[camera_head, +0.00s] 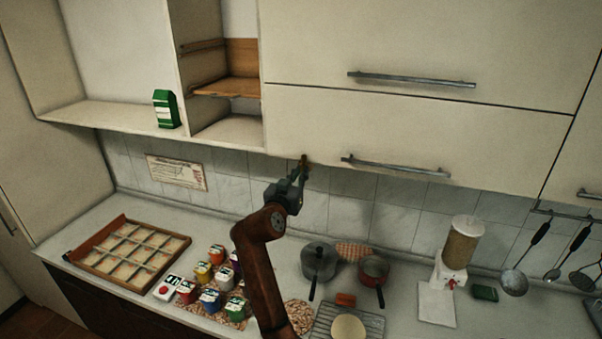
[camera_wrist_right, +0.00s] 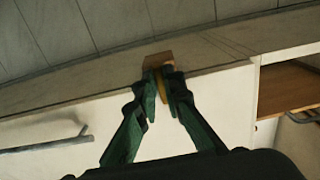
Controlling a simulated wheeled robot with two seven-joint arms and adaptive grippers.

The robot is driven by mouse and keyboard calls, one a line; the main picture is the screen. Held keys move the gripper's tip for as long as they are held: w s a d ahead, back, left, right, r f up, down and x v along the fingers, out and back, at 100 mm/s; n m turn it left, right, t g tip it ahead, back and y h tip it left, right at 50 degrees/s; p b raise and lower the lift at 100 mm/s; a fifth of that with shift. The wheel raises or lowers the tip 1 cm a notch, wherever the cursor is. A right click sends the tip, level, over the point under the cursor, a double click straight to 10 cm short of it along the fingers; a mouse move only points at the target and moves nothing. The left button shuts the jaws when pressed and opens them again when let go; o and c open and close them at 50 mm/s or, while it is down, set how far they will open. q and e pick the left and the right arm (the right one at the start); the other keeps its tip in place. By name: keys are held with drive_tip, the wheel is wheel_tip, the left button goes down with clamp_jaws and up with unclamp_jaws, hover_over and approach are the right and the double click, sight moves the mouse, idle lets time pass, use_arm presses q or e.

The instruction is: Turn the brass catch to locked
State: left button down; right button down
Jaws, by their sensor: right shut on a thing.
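The brass catch (camera_wrist_right: 160,85) is at the lower edge of the closed cabinet door (camera_wrist_right: 205,110), near its corner beside the open shelf. In the right wrist view my right gripper (camera_wrist_right: 162,78) is shut on the catch, with a finger on each side of it. In the head view my right gripper (camera_head: 301,165) reaches up to the door's lower left corner, and the catch there is small and mostly covered by the fingers. I cannot tell from these views which way the catch is turned. My left gripper is out of view.
The door has a long metal handle (camera_head: 395,165). Below are a grey pot (camera_head: 319,262), a red pot (camera_head: 373,270), several small jars (camera_head: 211,299), a divided wooden tray (camera_head: 110,222) and a dispenser (camera_head: 458,250). A green carton (camera_head: 166,109) stands on the open shelf.

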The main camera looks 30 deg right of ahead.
idle(0.3)
drive_tip(key=c, duration=2)
unclamp_jaws()
drive_tip(key=shift+c, duration=0.2)
drive_tip(key=shift+a, duration=0.1)
drive_tip(key=v, duration=1.2)
drive_tip(key=shift+f, duration=0.1)
